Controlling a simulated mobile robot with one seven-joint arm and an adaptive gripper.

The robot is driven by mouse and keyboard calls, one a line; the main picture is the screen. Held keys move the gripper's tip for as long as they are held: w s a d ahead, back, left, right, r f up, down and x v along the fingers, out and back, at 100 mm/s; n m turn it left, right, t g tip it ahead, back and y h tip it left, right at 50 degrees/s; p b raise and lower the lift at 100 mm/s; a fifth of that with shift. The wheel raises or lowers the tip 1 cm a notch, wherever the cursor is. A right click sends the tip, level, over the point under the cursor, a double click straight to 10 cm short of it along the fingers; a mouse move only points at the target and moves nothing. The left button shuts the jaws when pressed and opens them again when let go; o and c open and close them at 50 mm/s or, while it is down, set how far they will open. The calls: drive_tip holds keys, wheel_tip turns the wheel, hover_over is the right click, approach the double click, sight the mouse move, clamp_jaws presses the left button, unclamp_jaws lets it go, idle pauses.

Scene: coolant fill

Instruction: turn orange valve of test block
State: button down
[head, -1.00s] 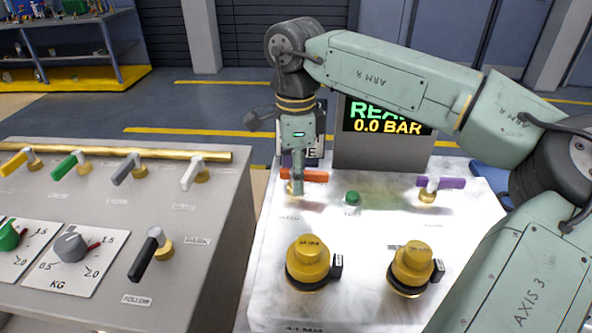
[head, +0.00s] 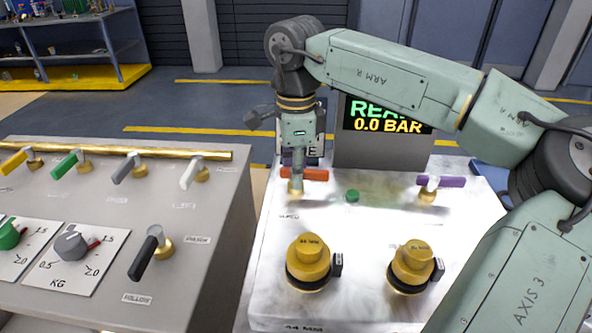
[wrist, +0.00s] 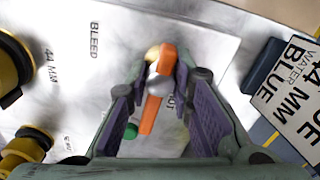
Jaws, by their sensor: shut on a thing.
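The orange valve (head: 317,174) is a lever on a brass stem at the back left of the white test block (head: 375,225). My gripper (head: 297,186) reaches down onto it from above, and the fingers cover the lever's left part in the head view. In the wrist view the orange lever (wrist: 149,116) lies lengthwise between the purple finger pads of my gripper (wrist: 155,88), with a grey hub on it. My gripper is shut on the lever. Contact of each pad is hard to make out.
A green button (head: 352,196) and a purple valve (head: 441,182) are right of the orange valve. Two brass caps (head: 308,262) (head: 411,266) stand in front. A display (head: 385,125) reading 0.0 BAR rises behind. A grey panel (head: 215,240) with several levers stands left.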

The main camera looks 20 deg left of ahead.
drive_tip(key=shift+n, duration=0.3)
drive_tip(key=c, duration=1.4)
unclamp_jaws()
wheel_tip(320, 180, up, 12)
drive_tip(key=shift+r, duration=0.1)
